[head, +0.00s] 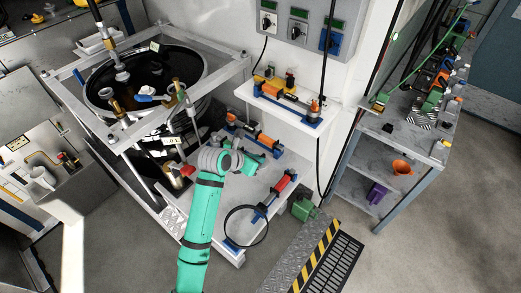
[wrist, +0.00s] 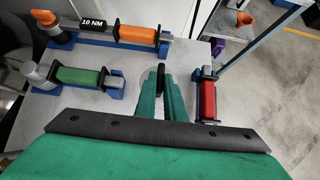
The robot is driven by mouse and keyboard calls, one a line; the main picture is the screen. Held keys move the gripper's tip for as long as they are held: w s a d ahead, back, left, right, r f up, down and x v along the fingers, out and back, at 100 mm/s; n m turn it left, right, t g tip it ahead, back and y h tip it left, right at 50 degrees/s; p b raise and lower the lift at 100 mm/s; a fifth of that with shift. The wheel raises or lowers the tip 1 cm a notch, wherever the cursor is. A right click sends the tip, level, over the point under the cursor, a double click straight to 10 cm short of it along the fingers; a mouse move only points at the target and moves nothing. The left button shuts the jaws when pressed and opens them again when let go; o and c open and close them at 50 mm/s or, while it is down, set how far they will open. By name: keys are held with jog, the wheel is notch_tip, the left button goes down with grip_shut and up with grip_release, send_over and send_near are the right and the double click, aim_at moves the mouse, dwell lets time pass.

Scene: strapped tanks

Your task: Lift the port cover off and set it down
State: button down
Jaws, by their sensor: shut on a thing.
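My gripper (wrist: 161,88) is shut on a small black upright handle (wrist: 160,72) between its teal fingertips. A pale, round, partly see-through shape shows around the handle; I take this to be the port cover, though the fingers hide much of it. In the head view my gripper (head: 258,162) is over the white lower shelf, right of the strapped tank (head: 91,95); the cover cannot be made out there. Whether it touches the shelf is unclear.
Green (wrist: 84,77), orange (wrist: 136,34) and red (wrist: 208,100) handled tools rest in blue holders around my gripper. A black ring (head: 246,242) is at the shelf's front. Bare shelf (wrist: 105,112) shows between the tools.

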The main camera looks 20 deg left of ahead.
jog(key=shift+w+f, duration=0.1)
jog(key=shift+w, duration=0.1)
jog(key=shift+f, duration=0.15)
jog(key=shift+s+a+f, duration=0.1)
jog(key=shift+s+f, duration=0.1)
jog(key=shift+f, duration=2.55)
jog(key=shift+w+f, duration=0.2)
jog(key=shift+f, duration=0.1)
jog(key=shift+s+a, duration=0.1)
jog(key=shift+s, duration=0.05)
jog(key=c, duration=1.8)
grip_release()
jog(key=shift+o, duration=0.2)
jog(key=shift+d, duration=0.2)
